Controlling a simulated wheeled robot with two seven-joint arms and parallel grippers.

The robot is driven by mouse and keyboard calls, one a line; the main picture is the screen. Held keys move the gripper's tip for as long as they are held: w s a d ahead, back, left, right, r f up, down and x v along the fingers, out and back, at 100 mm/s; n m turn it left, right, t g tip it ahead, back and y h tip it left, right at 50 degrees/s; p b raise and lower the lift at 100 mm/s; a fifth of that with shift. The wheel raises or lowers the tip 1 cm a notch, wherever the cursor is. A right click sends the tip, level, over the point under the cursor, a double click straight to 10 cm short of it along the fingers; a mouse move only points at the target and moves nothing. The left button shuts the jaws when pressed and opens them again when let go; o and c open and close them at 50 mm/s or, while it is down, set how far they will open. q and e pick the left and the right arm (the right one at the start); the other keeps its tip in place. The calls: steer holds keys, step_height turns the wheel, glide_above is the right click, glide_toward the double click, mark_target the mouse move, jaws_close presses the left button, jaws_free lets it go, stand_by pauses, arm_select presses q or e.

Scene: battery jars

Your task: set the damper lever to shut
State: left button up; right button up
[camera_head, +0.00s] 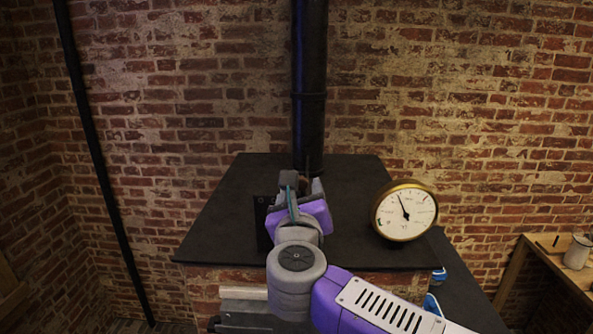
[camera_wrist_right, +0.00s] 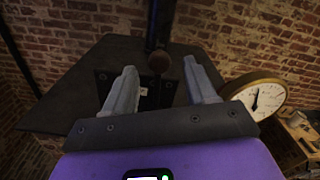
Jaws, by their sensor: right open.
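The damper lever's round brown knob (camera_wrist_right: 159,62) shows in the right wrist view, in front of the black stovepipe. It appears between the lines of my right gripper's fingertips, beyond or level with them; I cannot tell the exact depth. My right gripper (camera_wrist_right: 160,75) is open, with its two grey fingers apart and nothing clamped. A dark plate (camera_wrist_right: 122,88) with a small pale label lies behind the fingers. In the head view my right gripper (camera_head: 304,186) is over the black stove top and hides most of the lever. My left gripper is not in view.
The black stovepipe (camera_head: 309,85) rises behind my right gripper. A brass-rimmed dial gauge (camera_head: 405,211) stands to the right on the stove top (camera_head: 222,215). A wooden bench (camera_head: 540,262) with a pale jar (camera_head: 578,251) is at far right. The stove top's left side is clear.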

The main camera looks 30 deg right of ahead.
mark_target(302, 188)
steer(key=x, duration=0.6)
steer(key=shift+f+p, duration=0.1)
steer(key=shift+p, duration=0.3)
steer(key=shift+c, duration=0.3)
jaws_close()
